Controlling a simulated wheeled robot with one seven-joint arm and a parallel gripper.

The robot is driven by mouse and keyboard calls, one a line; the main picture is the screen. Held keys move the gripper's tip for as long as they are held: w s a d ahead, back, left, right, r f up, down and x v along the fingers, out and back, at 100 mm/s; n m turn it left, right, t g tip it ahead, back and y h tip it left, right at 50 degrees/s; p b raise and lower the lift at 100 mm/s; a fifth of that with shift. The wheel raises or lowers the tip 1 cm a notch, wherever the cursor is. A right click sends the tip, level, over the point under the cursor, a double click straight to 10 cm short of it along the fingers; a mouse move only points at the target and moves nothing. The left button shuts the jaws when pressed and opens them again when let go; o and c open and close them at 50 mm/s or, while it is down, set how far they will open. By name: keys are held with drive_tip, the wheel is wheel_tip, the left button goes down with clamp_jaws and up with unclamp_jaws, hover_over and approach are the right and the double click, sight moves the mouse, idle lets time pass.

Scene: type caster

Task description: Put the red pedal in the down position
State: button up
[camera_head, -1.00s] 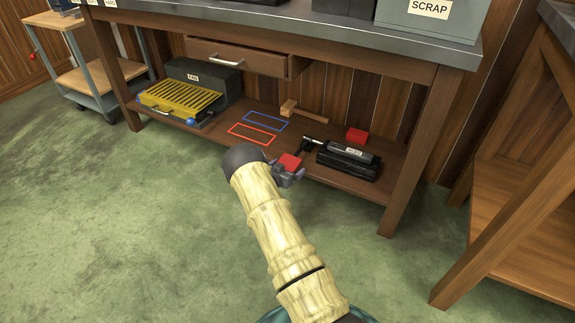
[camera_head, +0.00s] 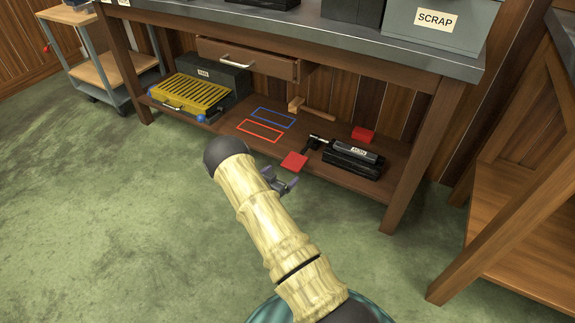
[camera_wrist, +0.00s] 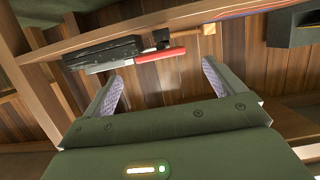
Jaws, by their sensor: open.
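A red pedal (camera_head: 294,161) sticks out at the front edge of the shelf on a black arm, left of a black labelled device (camera_head: 352,158). It looks slightly tilted; its exact height is hard to judge. In the wrist view the pedal shows as a red bar (camera_wrist: 160,55) beside the black device (camera_wrist: 100,54), beyond and between my fingers. My gripper (camera_head: 283,184) is just in front of and below the pedal in the head view, partly hidden by my arm. In the wrist view my gripper (camera_wrist: 163,78) has its fingers wide apart, with nothing between them.
A second red block (camera_head: 363,134) sits behind the device. A wooden mallet (camera_head: 310,107) and blue and red outlines (camera_head: 260,131) lie on the shelf (camera_head: 215,127). A yellow slotted unit (camera_head: 190,94) stands left. A table leg (camera_head: 410,168) is at right. The green floor in front is open.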

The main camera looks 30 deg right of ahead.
drive_tip(key=p+v, duration=0.2)
drive_tip(key=v, duration=0.4)
drive_tip(key=shift+a, duration=0.2)
drive_tip(key=shift+s+f, duration=0.1)
drive_tip(key=shift+s, duration=0.05)
